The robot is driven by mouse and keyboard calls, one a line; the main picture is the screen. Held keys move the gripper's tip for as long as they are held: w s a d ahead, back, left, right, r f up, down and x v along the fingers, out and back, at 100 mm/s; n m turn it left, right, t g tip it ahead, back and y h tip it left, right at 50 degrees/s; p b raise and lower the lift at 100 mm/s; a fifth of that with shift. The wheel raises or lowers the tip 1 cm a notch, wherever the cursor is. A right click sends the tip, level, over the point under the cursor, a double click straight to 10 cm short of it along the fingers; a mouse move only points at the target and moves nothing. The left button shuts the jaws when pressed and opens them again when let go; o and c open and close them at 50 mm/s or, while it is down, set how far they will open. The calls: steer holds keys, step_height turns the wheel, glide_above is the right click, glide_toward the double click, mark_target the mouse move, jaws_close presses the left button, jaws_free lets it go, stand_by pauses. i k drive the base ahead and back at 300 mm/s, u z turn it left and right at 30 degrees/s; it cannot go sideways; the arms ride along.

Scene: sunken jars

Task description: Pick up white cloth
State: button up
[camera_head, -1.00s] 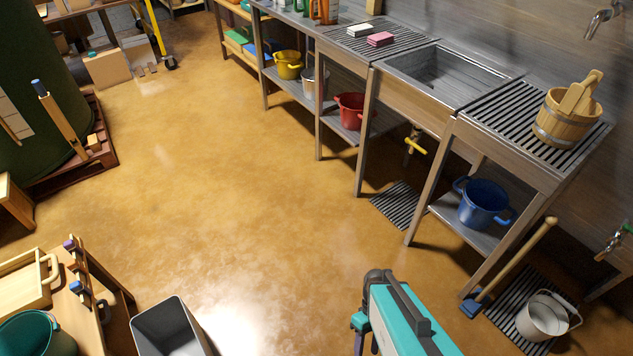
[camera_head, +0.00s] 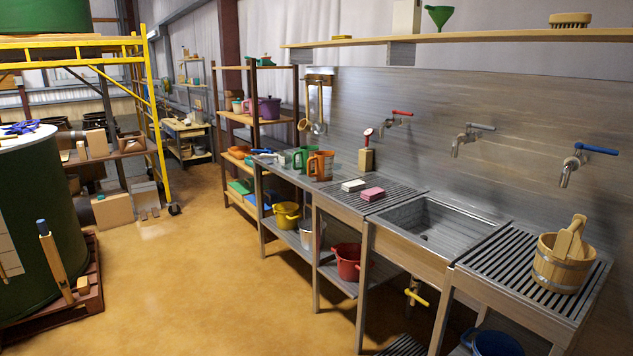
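I cannot make out a white cloth for certain. A small white block-like item (camera_head: 353,185) lies on the slatted drainboard left of the sink, beside a similar pink one (camera_head: 372,194). It is too small to tell whether it is folded cloth, sponge or soap. My gripper is not in view.
A metal sink (camera_head: 430,225) is set in the long counter, with a wooden bucket (camera_head: 563,265) on the right drainboard. A red pot (camera_head: 346,262) stands on the shelf below. A green tank (camera_head: 30,240) stands at left. The floor (camera_head: 200,290) between is clear.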

mark_target(357, 185)
steer(key=u, duration=0.05)
steer(key=i, duration=2.05)
steer(key=u, duration=1.05)
steer(key=i, duration=1.05)
steer(key=u, duration=0.55)
